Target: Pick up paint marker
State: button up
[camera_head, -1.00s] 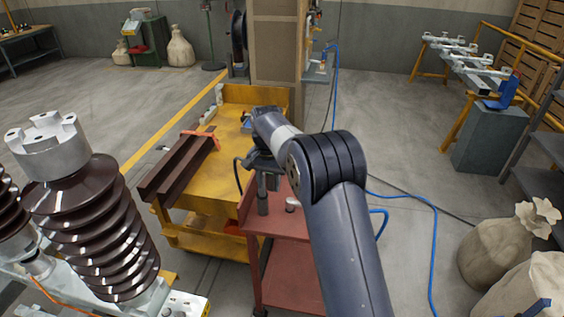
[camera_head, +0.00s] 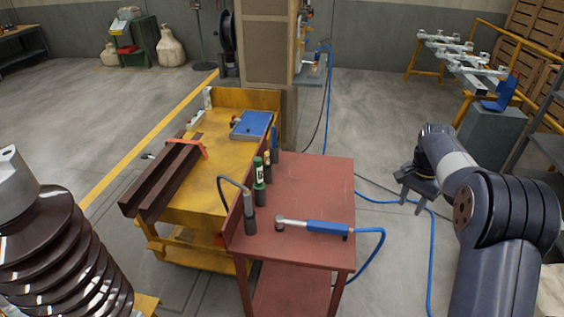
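Slim pen-like items stand upright in a row of dark holders along the left edge of the red cart (camera_head: 320,185). I cannot tell for sure which is the paint marker. My gripper (camera_head: 411,203) hangs over the floor to the right of the cart, well apart from the row. Its fingers look apart, with nothing seen between them.
A blue-handled tool (camera_head: 318,227) with a blue hose lies on the cart. The yellow cart (camera_head: 205,195) holds brown beams (camera_head: 165,175) and a blue case (camera_head: 251,125). The red cart's right half is mostly clear.

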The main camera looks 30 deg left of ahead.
aim_at(267, 164)
jog(key=i+l, duration=0.15)
jog(key=i, duration=0.3)
jog(key=i+l+u, duration=0.1)
jog(key=i, duration=0.3)
jog(key=i+l+u, duration=0.1)
jog(key=i+l, duration=0.15)
jog(key=i, duration=0.15)
jog(key=i+l, duration=0.25)
jog(key=i, duration=0.2)
jog(key=i+j+u, duration=0.1)
jog(key=i+u, duration=0.15)
jog(key=u, duration=0.15)
jog(key=i+u, duration=0.35)
jog(key=i+l+u, duration=0.1)
jog(key=u, duration=0.3)
jog(key=i+l+u, duration=0.2)
jog(key=i+u, duration=0.2)
jog(key=u, duration=1.1)
